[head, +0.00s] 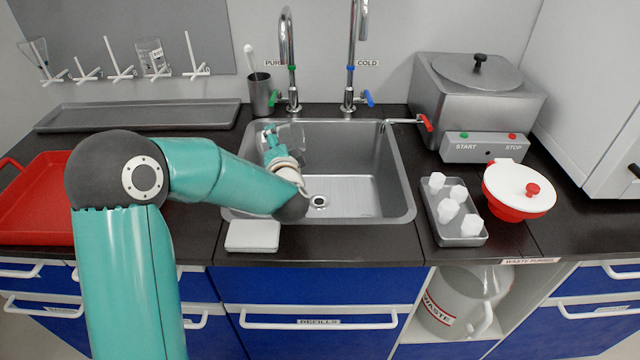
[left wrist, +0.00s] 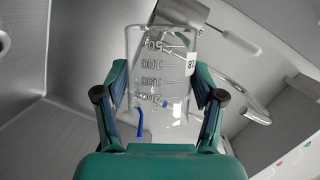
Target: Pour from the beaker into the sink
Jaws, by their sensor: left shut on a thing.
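My left gripper (head: 272,146) is over the left part of the sink (head: 402,180), its arm reaching in from the left. In the left wrist view the left gripper (left wrist: 163,105) is shut on a clear glass beaker (left wrist: 160,68) with printed volume marks and a white label. In that view the beaker looks tilted against the sink walls, and I cannot make out liquid in it. In the head view the beaker (head: 291,134) shows only faintly beside the gripper. My right gripper is not in view.
Two taps (head: 287,60) (head: 354,60) stand behind the sink. A distiller (head: 480,100) with a red-handled spout is at the right. A tray of white cubes (head: 466,239) and a red bowl with a white lid (head: 520,187) sit right of the sink. A red tray (head: 35,205) lies left.

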